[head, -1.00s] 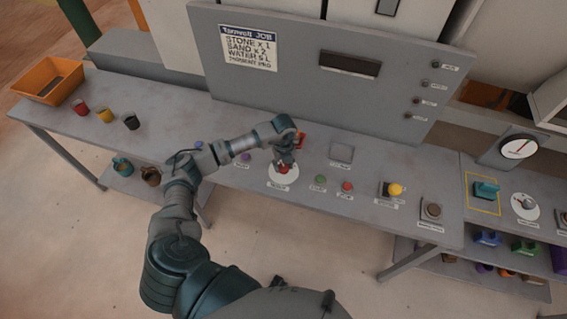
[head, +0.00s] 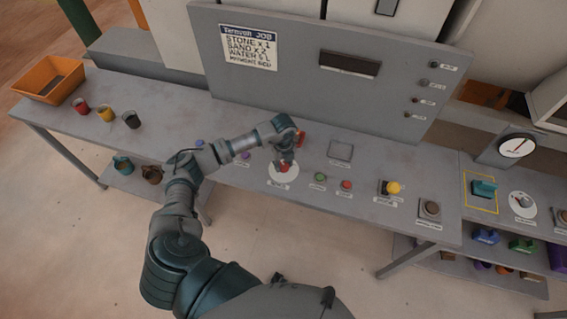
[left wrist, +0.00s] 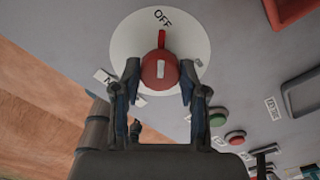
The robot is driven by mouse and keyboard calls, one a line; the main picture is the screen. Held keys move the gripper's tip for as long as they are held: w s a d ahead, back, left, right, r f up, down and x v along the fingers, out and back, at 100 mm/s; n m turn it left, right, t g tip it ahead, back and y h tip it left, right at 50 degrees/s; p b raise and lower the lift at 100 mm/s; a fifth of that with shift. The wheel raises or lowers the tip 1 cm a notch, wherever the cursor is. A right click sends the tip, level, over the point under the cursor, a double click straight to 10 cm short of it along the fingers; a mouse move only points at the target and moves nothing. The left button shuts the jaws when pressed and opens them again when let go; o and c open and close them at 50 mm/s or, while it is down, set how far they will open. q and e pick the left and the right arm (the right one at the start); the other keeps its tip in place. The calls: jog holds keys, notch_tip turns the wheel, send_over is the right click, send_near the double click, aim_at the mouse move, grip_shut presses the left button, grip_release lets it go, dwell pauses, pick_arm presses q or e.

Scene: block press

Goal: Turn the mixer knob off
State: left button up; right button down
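The red mixer knob (left wrist: 159,73) sits on a round white dial (left wrist: 125,42) in the left wrist view, and its red pointer lines up with the OFF mark. In the head view the knob (head: 283,168) is partly covered by my left gripper (head: 285,161), which is above the white dial (head: 275,180). In the left wrist view the fingers of my left gripper (left wrist: 160,66) stand apart on either side of the knob, with small gaps visible. The knob's label is partly hidden by a finger. My right gripper is not in view.
Green (head: 320,177) and red (head: 346,185) buttons lie right of the dial. A red part (head: 301,138) stands close behind the left wrist. A yellow knob (head: 393,188) is farther right. Cups and an orange tray (head: 71,84) are at the far left.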

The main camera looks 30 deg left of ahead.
aim_at(283, 164)
pick_arm(q)
jog(key=o, duration=0.4)
jog(key=shift+f, duration=0.1)
notch_tip(283, 164, up, 12)
jog(key=shift+w+f, duration=0.1)
dwell(0.5)
